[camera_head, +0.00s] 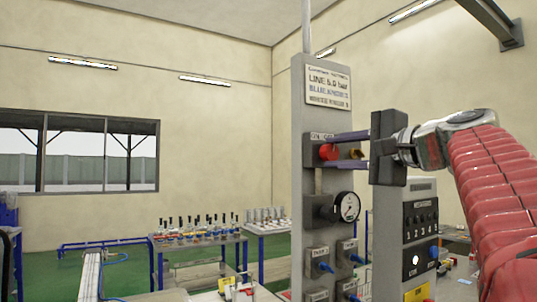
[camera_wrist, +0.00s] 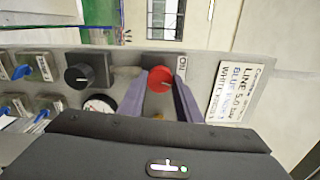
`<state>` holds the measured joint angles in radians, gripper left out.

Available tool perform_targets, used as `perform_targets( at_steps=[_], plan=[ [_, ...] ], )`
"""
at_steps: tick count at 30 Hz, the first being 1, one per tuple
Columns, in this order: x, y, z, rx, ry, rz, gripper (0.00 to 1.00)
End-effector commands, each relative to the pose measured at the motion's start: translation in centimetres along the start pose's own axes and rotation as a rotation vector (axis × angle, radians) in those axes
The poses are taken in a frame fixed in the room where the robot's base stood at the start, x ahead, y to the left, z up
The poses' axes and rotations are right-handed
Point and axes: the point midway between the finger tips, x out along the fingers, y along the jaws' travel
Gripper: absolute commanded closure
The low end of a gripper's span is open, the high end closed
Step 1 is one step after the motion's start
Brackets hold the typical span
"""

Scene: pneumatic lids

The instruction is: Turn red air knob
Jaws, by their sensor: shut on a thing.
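The red air knob (camera_head: 327,152) sits near the top of the grey panel post, below the sign. In the wrist view the red knob (camera_wrist: 159,79) is round and lies between the two fingertips. My gripper (camera_head: 334,150) reaches in from the right, with its purple-grey fingers above and below the knob. In the wrist view my gripper (camera_wrist: 161,84) is shut on the knob, one finger on each side. The knob's mark and turn angle cannot be made out.
The pressure gauge (camera_head: 347,206) and a black knob (camera_wrist: 87,71) sit lower on the panel. Several blue-levered valves (camera_head: 325,266) are below them. A numbered black control box (camera_head: 421,218) stands at right. Tables with bottles (camera_head: 199,238) stand behind, left.

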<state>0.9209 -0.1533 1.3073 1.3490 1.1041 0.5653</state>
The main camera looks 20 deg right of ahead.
Motion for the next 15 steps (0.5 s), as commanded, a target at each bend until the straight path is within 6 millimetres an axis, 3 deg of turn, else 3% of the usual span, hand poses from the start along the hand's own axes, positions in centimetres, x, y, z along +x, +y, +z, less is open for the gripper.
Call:
perform_targets(
  at_steps=[15],
  plan=[
    [0.13,0.6,-0.01,-0.486,-0.008,0.011,0.91]
  ],
)
